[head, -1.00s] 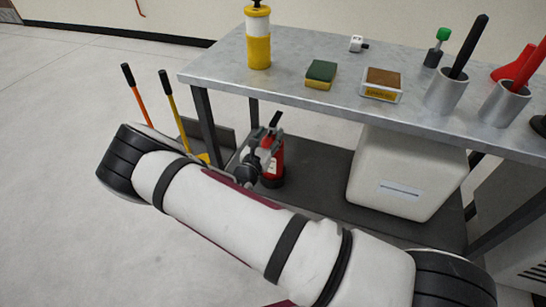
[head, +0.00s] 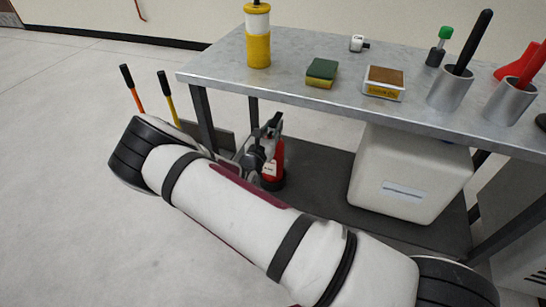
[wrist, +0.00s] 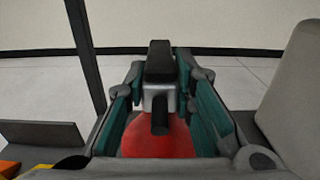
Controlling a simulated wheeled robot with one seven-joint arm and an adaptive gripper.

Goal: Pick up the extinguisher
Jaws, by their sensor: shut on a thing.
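The extinguisher (head: 272,172) is red with a black top and a pale label. It stands upright on the dark lower shelf (head: 314,190) under the table. My gripper (head: 262,140) is at its upper part in the head view, with my arm partly covering it. In the wrist view my gripper's teal-padded fingers (wrist: 163,105) are on both sides of the extinguisher's grey and black valve head (wrist: 160,90), shut on it. The red top of the body (wrist: 155,140) shows below. The extinguisher's lower left side is hidden in the head view.
The grey tabletop (head: 300,92) overhangs the shelf, with a table leg (head: 203,118) close to my arm. A white bin (head: 405,180) stands right of the extinguisher. Two long handles, orange (head: 132,90) and yellow (head: 168,98), rise at the left. Open floor lies left.

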